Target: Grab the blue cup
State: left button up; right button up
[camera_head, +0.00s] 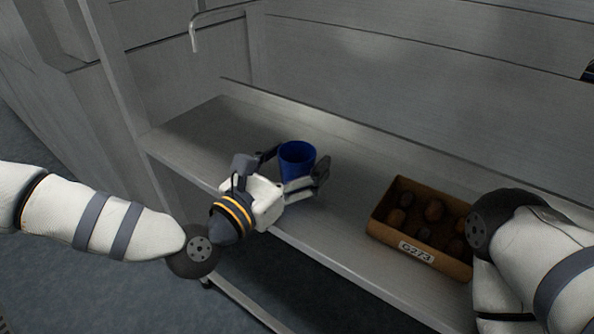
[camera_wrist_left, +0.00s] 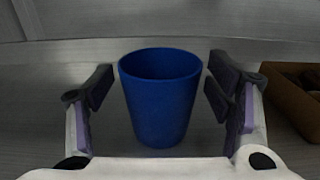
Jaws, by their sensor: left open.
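The blue cup (camera_head: 297,160) stands upright on the grey shelf near its front edge. My left gripper (camera_head: 292,168) is open, with one finger on each side of the cup. In the left wrist view the blue cup (camera_wrist_left: 161,100) sits between the two fingers of my left gripper (camera_wrist_left: 160,88), with a gap on both sides and no contact seen. The lower part of the cup is hidden by the gripper in the head view. My right arm shows at the right, but its gripper is out of the picture.
A brown box (camera_head: 417,253) labelled G273 with several dark dates stands on the shelf (camera_head: 190,143) to the right of the cup. Its edge also shows in the left wrist view (camera_wrist_left: 290,98). A bent metal hook (camera_head: 194,35) hangs above at the left. The shelf left of the cup is clear.

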pick_arm(q)
jog(key=shift+w+d, duration=0.15)
jog(key=shift+w, duration=0.05)
jog(key=c, duration=1.1)
